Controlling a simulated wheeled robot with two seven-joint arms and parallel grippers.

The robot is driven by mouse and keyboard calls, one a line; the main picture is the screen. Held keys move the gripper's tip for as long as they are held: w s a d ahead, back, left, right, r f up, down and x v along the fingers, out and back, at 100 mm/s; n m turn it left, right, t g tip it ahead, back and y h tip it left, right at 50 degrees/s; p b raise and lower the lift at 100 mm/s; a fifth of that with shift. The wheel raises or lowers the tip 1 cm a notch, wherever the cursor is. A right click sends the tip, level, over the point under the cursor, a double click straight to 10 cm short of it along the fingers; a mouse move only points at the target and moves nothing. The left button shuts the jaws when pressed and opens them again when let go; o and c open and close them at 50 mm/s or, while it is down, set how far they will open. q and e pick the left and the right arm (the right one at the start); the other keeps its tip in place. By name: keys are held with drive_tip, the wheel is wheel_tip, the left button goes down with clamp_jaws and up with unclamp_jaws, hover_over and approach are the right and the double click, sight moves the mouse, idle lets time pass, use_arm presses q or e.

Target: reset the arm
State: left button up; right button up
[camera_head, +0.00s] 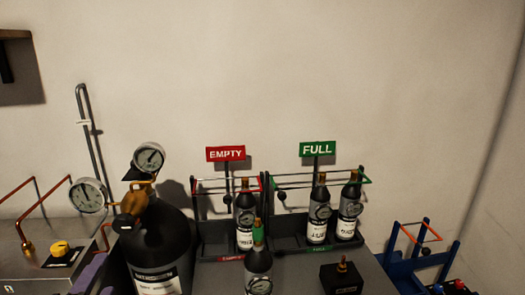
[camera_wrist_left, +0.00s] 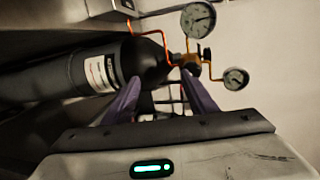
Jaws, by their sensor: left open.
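My left gripper (camera_head: 93,273) shows as purple fingers at the lower left in the head view, left of a large black cylinder (camera_head: 160,245). In the left wrist view its two purple fingers (camera_wrist_left: 160,77) are spread apart with nothing visibly held between them. The cylinder (camera_wrist_left: 70,72) lies beyond the fingers there, with a brass valve (camera_wrist_left: 190,65) near the right fingertip; I cannot tell if they touch. Two round gauges (camera_head: 149,157) (camera_head: 88,195) stand by the cylinder's valve. My right gripper is not in view.
A rack signed EMPTY (camera_head: 225,154) holds one dark bottle (camera_head: 245,215). A rack signed FULL (camera_head: 317,149) holds two bottles (camera_head: 318,210) (camera_head: 349,208). Another bottle (camera_head: 258,272) stands in front, near a black box (camera_head: 341,278). A blue frame (camera_head: 412,262) is at right.

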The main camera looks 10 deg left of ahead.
use_arm(q)
drive_tip(key=s+d+f+n+g+h, duration=0.1)
drive_tip(key=s+f+n+g, duration=0.25)
drive_tip(key=f, duration=0.35)
drive_tip(key=s+d+f+n+g, duration=0.2)
drive_tip(key=s+f+n+g, duration=0.1)
drive_tip(key=s+f+n, duration=0.3)
drive_tip(key=s+d+f+n+g+h, duration=0.4)
drive_tip(key=s+d+f+g+h, duration=0.1)
drive_tip(key=s+d+f, duration=0.35)
drive_tip(key=w+d+f+t+h, duration=0.1)
drive_tip(key=w+d+f+t, duration=0.2)
drive_tip(key=f, duration=0.8)
drive_tip(key=shift+w+d+f+m+t+h, duration=0.15)
drive_tip(key=shift+d+f+m+t+h, duration=0.2)
drive_tip(key=shift+d+t, duration=0.75)
